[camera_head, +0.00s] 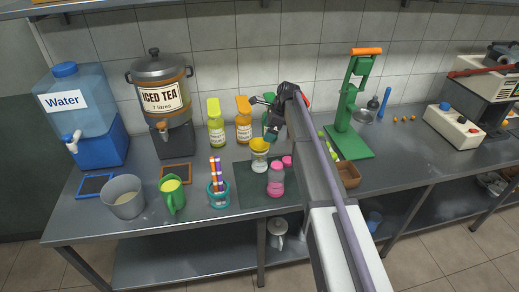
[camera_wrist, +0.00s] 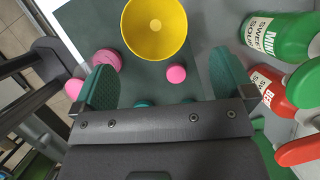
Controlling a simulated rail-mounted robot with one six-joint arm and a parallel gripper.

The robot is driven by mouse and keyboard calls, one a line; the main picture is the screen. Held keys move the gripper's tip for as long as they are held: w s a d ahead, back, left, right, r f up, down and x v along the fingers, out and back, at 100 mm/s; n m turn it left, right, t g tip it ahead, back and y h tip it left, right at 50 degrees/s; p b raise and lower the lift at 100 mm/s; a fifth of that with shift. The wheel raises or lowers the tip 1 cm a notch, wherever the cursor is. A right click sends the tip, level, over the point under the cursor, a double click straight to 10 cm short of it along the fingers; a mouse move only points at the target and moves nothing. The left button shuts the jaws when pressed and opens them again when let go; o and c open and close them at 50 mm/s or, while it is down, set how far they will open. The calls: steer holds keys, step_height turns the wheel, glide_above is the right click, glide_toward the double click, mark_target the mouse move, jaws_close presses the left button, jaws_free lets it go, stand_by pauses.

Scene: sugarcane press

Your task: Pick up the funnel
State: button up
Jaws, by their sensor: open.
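The yellow funnel (camera_head: 260,145) sits on top of a clear jar (camera_head: 259,162) on the dark mat. In the wrist view the funnel (camera_wrist: 155,30) is a round yellow cone seen from above, with a pale spot at its centre; its top edge is cut off by the picture. My gripper (camera_head: 266,115) is above and just behind the funnel in the head view.
A pink-lidded jar (camera_head: 276,178) and small pink lids (camera_wrist: 176,73) are on the mat (camera_head: 250,200). A teal straw holder (camera_head: 218,195) stands left of it.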

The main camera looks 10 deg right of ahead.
steer(key=shift+s+r+m, duration=0.1)
steer(key=shift+s+m, duration=0.15)
steer(key=shift+m, duration=0.85)
steer(key=b, duration=0.5)
glide_above(258, 147)
steer(key=s+d, duration=0.2)
step_height(258, 147, down, 5)
steer(key=shift+s+d+f, duration=0.1)
steer(key=shift+a+f+b, duration=0.2)
steer(key=shift+f+b, duration=0.1)
steer(key=shift+b, duration=0.05)
steer(key=shift+r, duration=0.1)
steer(key=b+x, duration=0.4)
steer(key=x, duration=0.1)
steer(key=shift+a+b, duration=0.1)
steer(key=shift+b, duration=0.2)
steer(key=shift+a, duration=0.1)
steer(key=shift+r, duration=0.1)
steer(key=c, duration=0.7)
step_height(258, 147, up, 10)
steer(key=p, duration=1)
steer(key=shift+r+p, duration=0.2)
steer(key=shift+p, duration=0.2)
steer(key=shift+c, duration=0.2)
